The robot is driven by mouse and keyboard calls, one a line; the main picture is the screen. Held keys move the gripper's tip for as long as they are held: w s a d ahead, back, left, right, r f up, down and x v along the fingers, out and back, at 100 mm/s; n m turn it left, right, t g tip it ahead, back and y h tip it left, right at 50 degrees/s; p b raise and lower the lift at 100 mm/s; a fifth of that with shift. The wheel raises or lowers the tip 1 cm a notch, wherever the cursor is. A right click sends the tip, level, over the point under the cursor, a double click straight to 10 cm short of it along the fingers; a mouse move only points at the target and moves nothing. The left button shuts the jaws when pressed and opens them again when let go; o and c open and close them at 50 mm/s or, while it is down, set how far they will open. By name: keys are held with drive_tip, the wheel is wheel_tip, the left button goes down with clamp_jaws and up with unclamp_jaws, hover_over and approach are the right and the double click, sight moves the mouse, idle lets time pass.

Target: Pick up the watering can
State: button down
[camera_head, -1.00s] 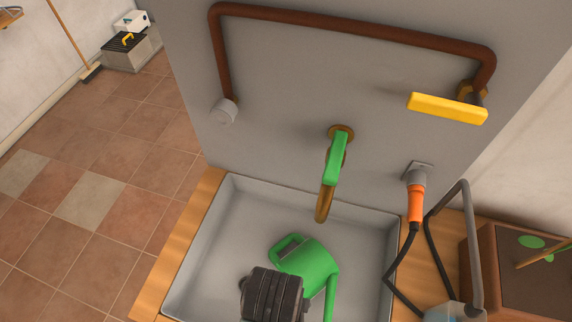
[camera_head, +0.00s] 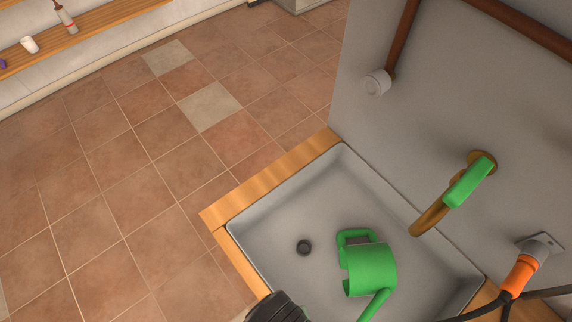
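A green watering can (camera_head: 371,268) lies in the grey sink (camera_head: 292,218), with its handle toward the upper left and its spout toward the bottom of the picture. A dark part of my arm shows at the bottom edge, left of the can. It appears apart from the can in the picture. My gripper's fingers are not visible, so their opening is hidden from view.
A tap with a green lever (camera_head: 469,182) sticks out over the sink's right side. A wooden edge (camera_head: 270,180) frames the sink. An orange plug (camera_head: 520,277) with black cables is at the right. A dark drain (camera_head: 304,247) lies left of the can. Tiled floor is clear at left.

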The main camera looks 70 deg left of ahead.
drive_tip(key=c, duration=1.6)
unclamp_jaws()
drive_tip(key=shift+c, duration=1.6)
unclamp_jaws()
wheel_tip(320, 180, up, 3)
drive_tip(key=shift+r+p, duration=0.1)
drive_tip(key=shift+p, duration=1.1)
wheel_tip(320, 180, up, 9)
drive_tip(key=p, duration=0.9)
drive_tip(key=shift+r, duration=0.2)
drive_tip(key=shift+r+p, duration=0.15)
drive_tip(key=shift+p, duration=0.2)
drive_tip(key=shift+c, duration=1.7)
